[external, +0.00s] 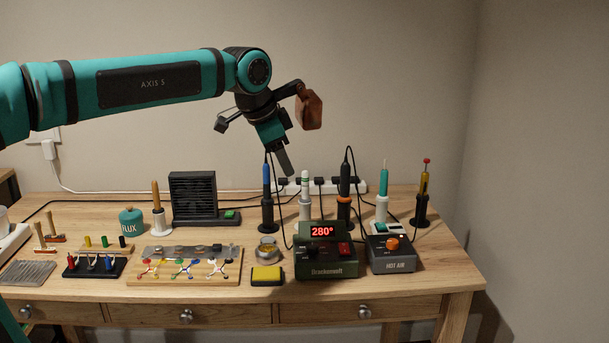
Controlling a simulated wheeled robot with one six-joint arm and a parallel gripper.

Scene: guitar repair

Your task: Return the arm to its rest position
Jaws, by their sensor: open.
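My arm reaches in from the left edge, high above the workbench. My gripper (284,163) hangs at its end, pointing down and slightly right, above the back of the bench. It is open, though only one dark finger shows clearly and the other is hard to make out. I see nothing held between the fingers. A brown block-like piece (310,108) shows beside the wrist; I cannot tell what it is.
The wooden bench (455,268) stands below. Several upright tools in stands, including a blue-handled one (266,183), line its back. A black fan unit (193,195), a station reading 280° (326,262) and a hot air box (391,257) stand there. The air above is free.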

